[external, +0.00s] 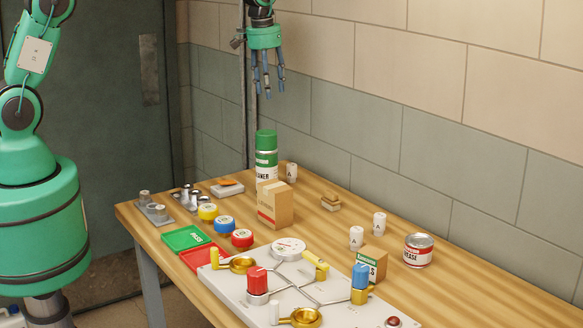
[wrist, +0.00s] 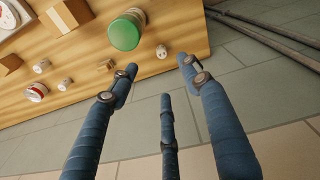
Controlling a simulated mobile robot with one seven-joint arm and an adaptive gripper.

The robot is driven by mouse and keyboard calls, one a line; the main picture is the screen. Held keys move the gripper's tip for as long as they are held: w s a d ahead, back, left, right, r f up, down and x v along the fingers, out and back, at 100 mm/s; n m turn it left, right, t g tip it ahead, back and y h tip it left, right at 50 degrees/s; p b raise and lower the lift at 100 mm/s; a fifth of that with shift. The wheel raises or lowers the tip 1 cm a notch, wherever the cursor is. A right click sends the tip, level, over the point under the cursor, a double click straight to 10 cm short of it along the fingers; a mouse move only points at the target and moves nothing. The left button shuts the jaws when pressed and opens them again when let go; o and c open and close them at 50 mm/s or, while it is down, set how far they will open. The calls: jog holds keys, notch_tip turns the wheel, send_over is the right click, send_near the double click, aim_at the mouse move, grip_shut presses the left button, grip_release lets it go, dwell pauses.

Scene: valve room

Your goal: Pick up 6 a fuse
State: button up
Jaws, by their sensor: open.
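Three small white cylinders marked with an "A" look like the fuses. One fuse (external: 291,172) stands at the back of the table beside the green spray can, and shows in the wrist view (wrist: 162,52). Two more, the left fuse (external: 356,237) and the right fuse (external: 379,222), stand near the small carton; the wrist view shows this pair small, at its left. The numbers on them are too small to read. My gripper (external: 268,90) is open and empty, fingers hanging down, high above the table's back edge. In the wrist view its fingers (wrist: 160,78) are spread, touching nothing.
The green-capped spray can (external: 266,158) stands tall below my gripper. A carton (external: 275,205), small carton (external: 371,264), grease tin (external: 418,250) and wooden blocks (external: 331,201) stand around. The valve board (external: 235,285) fills the front. The wall (external: 400,130) closes off the back.

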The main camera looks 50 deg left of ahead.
jog(key=n+g+p, duration=0.1)
jog(key=p, duration=0.2)
send_over(291, 168)
jog(key=w+a, duration=0.1)
notch_tip(291, 168, down, 14)
jog(key=shift+a, duration=0.15)
jog(key=shift+f, duration=4.25)
jog(key=shift+f, duration=0.1)
jog(key=shift+f+p, duration=0.35)
jog(key=shift+f, duration=2.2)
